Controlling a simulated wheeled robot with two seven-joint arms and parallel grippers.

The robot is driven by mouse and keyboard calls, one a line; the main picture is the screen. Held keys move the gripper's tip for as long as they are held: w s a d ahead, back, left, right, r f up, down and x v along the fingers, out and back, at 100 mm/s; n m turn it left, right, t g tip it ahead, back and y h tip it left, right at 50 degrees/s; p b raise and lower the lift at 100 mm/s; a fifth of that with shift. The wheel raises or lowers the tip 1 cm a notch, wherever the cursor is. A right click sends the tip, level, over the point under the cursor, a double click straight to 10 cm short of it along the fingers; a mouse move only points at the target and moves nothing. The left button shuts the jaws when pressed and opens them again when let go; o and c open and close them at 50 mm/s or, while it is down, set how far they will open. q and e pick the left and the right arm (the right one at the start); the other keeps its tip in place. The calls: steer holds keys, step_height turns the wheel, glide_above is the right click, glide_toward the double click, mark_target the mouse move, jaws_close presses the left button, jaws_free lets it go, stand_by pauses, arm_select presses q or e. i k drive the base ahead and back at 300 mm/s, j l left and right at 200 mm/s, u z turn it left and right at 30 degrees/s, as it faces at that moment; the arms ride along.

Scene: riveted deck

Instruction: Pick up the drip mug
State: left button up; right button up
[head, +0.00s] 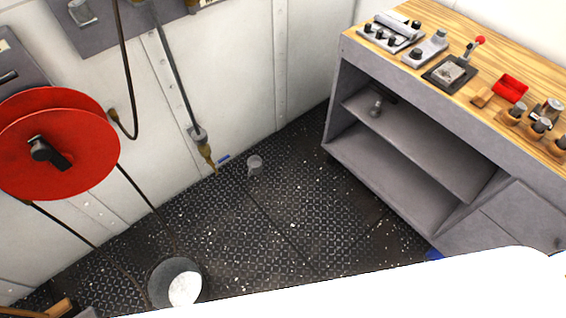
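A small grey mug-like object (254,164) stands on the dark riveted floor near the foot of the white wall, just right of a hanging hose nozzle. It looks like the drip mug, but it is too small to make out fully. Neither of my grippers shows in the head view.
A red hose reel (58,143) hangs on the left wall. A wood-topped workbench (459,64) with open shelves and several tools stands at right. The floor (290,215) between them is mostly clear.

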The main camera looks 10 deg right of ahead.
mark_target(254, 163)
steer(key=i+l+u, duration=0.2)
steer(key=l, duration=0.15)
steer(key=i+l+u, duration=0.2)
steer(key=l, duration=0.15)
steer(key=i+l+u, duration=0.2)
steer(key=l, duration=0.15)
steer(key=k, duration=0.1)
